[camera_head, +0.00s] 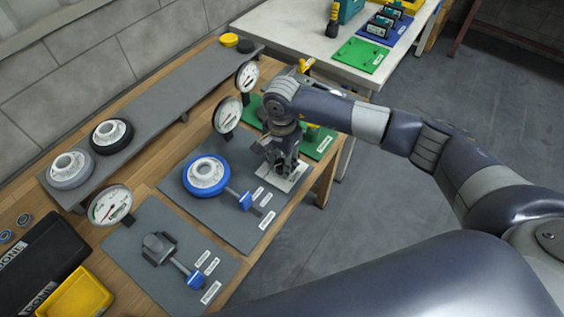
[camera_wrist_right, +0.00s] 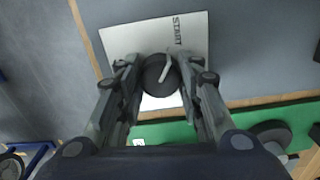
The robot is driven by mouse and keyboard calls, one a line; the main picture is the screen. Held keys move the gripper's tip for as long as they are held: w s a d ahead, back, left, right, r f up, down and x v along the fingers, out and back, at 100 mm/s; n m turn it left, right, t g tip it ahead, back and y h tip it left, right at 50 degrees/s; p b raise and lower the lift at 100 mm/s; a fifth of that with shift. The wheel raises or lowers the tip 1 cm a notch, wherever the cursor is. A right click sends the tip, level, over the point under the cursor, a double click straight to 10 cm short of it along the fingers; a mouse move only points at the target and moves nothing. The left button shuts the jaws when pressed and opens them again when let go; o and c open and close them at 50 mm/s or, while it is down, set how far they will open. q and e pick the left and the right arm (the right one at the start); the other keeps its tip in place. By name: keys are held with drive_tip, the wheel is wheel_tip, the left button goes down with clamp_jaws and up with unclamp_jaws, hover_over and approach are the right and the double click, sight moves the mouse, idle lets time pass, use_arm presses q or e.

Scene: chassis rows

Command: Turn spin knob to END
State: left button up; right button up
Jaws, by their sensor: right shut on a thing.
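The spin knob (camera_wrist_right: 157,74) is a dark round knob with a pale pointer, on a white plate (camera_wrist_right: 120,42) in the right wrist view. The pointer tilts toward the printed START label (camera_wrist_right: 177,31). No END label can be read. My right gripper (camera_head: 281,168) is above the white plate (camera_head: 290,184) at the right side of the grey mat in the head view. Its two fingers are closed on opposite sides of the knob. In the head view the gripper hides the knob. My left gripper is out of view.
A blue-rimmed wheel (camera_head: 206,174) and a blue-handled part (camera_head: 246,201) stand left of my right gripper. Gauges (camera_head: 228,114) stand behind it. A green mat (camera_head: 325,146) lies just beyond. A rear shelf (camera_head: 153,108) carries two more wheels.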

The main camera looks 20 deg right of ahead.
drive_tip(key=m+b, duration=0.3)
drive_tip(key=m, duration=0.2)
drive_tip(key=shift+f, duration=0.15)
drive_tip(key=m+b, duration=0.4)
drive_tip(key=m, duration=0.2)
drive_tip(key=m+b, duration=0.2)
drive_tip(key=m, duration=0.4)
drive_tip(key=shift+m, duration=0.3)
drive_tip(key=m+b, duration=0.1)
drive_tip(key=m, duration=0.2)
drive_tip(key=shift+m, duration=0.3)
drive_tip(key=shift+m+b, duration=0.4)
drive_tip(key=shift+m, duration=1)
drive_tip(key=o, duration=1.1)
drive_tip(key=shift+c, duration=0.2)
